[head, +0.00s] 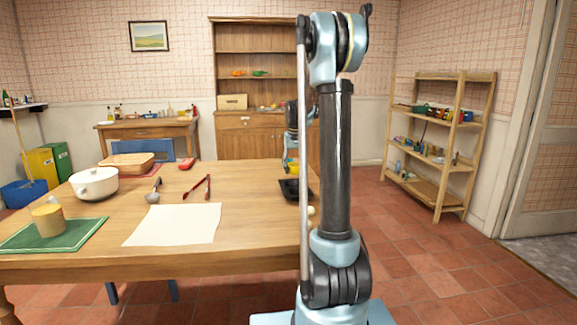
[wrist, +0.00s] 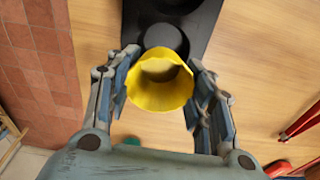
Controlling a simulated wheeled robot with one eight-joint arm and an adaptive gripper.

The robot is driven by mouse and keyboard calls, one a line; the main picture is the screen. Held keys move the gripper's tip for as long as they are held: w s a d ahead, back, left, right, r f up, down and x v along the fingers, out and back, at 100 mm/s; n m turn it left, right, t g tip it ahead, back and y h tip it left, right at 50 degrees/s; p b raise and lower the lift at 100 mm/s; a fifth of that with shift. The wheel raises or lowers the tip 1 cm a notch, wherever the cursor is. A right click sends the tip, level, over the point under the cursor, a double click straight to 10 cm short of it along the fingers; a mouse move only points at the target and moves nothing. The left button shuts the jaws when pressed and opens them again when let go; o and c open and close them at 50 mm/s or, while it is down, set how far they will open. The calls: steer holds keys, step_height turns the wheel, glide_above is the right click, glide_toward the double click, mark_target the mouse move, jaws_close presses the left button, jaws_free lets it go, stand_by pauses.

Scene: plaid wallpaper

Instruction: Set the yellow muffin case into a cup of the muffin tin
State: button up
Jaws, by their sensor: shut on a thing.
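The yellow muffin case (wrist: 160,92) is between the fingers of my gripper (wrist: 163,62) in the wrist view, its open mouth facing the camera. My gripper is shut on it. The dark muffin tin (wrist: 205,22) lies at the top of the wrist view, with a round cup (wrist: 165,38) just beyond the case and another at the top edge. The case appears to overlap the tin's near edge; its height above the tin is unclear. In the head view the tin (head: 291,190) is at the table's right end, partly hidden by my arm, with the yellow case (head: 292,168) above it.
Red tongs (head: 197,187), a ladle (head: 153,192) and a white sheet (head: 174,224) lie left of the tin on the table (head: 245,215). A white pot (head: 95,185) and a yellowish cup (head: 48,221) on a green mat (head: 25,238) stand farther left. The table's right edge is close to the tin.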

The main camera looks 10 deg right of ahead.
steer(key=shift+w, duration=0.2)
steer(key=shift+a, duration=0.1)
steer(key=shift+f, duration=2.7)
steer(key=shift+o, duration=0.6)
steer(key=shift+s+f, duration=0.15)
steer(key=shift+f, duration=0.45)
steer(key=o, duration=1.3)
